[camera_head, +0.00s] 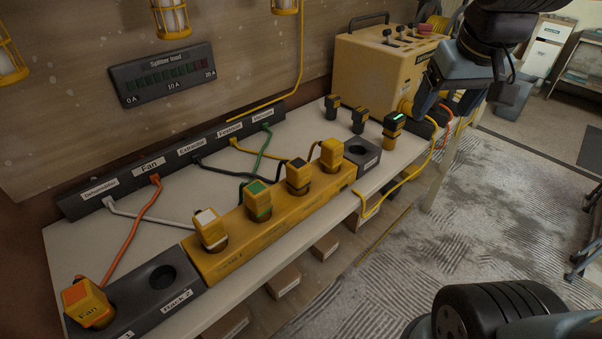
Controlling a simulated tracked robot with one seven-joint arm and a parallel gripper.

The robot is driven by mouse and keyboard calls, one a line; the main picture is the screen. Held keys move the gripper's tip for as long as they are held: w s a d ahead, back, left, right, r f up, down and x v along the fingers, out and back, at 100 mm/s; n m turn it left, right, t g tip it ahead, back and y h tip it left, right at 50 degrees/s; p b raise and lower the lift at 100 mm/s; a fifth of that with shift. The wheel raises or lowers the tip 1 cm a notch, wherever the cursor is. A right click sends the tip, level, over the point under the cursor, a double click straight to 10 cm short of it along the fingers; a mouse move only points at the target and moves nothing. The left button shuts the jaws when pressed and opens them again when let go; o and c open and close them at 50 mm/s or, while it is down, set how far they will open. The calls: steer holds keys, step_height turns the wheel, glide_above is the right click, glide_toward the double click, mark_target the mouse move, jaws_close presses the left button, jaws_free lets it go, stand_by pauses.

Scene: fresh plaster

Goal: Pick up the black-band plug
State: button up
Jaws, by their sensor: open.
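The black-band plug (297,176) is a yellow plug with a black patch on top. It stands upright in a socket of the long yellow splitter block (222,264), between the green-band plug (258,200) and a yellow-topped plug (331,154). My gripper (447,105) is at the upper right, in front of the yellow machine, well to the right of the black-band plug and apart from it. Its jaws are open, and I see nothing between them.
A white-band plug (208,228) and an orange Fan plug (86,303) stand farther left. Dark rack blocks (361,154) flank the splitter. Several black-and-yellow devices (393,128) stand on the bench (312,122). Coloured cables run to a labelled strip (170,160) behind.

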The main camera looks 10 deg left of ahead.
steer(key=w+a+f+n+g, duration=0.1)
steer(key=w+a+n, duration=0.15)
steer(key=a, duration=0.45)
steer(key=w+a+f+n+g, duration=0.1)
steer(key=w+a+f+n, duration=0.15)
steer(key=a, duration=0.35)
steer(key=n+g, duration=0.2)
glide_above(298, 163)
step_height(298, 163, down, 4)
steer(key=f, duration=0.7)
steer(key=shift+w+a+f, duration=0.1)
steer(key=shift+w+f, duration=0.25)
steer(key=shift+s+f, duration=0.15)
steer(key=shift+f, duration=1.3)
steer(key=shift+s+f, duration=0.15)
steer(key=shift+f, duration=1.3)
steer(key=shift+c, duration=0.2)
steer(key=c, duration=1.1)
